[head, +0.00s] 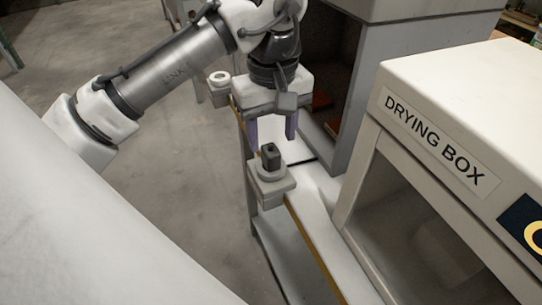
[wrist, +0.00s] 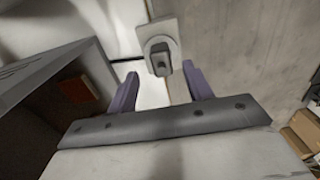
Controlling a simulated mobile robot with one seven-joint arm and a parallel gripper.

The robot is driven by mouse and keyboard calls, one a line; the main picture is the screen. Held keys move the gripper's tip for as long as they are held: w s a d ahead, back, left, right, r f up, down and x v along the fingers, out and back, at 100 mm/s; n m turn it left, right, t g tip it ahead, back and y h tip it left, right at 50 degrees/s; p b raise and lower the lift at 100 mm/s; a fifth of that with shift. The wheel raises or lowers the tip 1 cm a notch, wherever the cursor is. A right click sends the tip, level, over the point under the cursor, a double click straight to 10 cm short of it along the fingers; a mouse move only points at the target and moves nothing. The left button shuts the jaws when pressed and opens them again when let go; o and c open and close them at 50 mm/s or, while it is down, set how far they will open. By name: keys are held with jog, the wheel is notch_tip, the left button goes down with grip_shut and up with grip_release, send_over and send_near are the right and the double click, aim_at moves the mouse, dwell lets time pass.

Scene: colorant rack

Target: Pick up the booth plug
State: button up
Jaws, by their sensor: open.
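The booth plug looks to be the small dark block (head: 270,155) standing upright in a light round seat on a square bracket (head: 272,187) at the shelf's edge. In the wrist view the dark plug (wrist: 160,62) shows beyond the fingertips, roughly centred between them. My gripper (head: 272,140) is open and empty, pointing down, with its purple fingers just above and behind the plug in the head view. The fingers also show in the wrist view (wrist: 163,85), apart from the plug. The plug's lower end is hidden in the seat.
A white drying box (head: 440,80) stands at the right. A grey open-fronted booth (head: 360,60) stands behind, with a reddish item (head: 321,100) inside. Another bracket with a white ring (head: 219,78) is at the far left shelf edge. The concrete floor (head: 200,190) left of the shelf is clear.

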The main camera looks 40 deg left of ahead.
aim_at(271, 149)
notch_tip(271, 149, down, 5)
jog(key=shift+s+r, duration=0.1)
jog(key=c, duration=1.1)
jog(key=shift+o, duration=0.2)
jog(key=shift+r, duration=0.1)
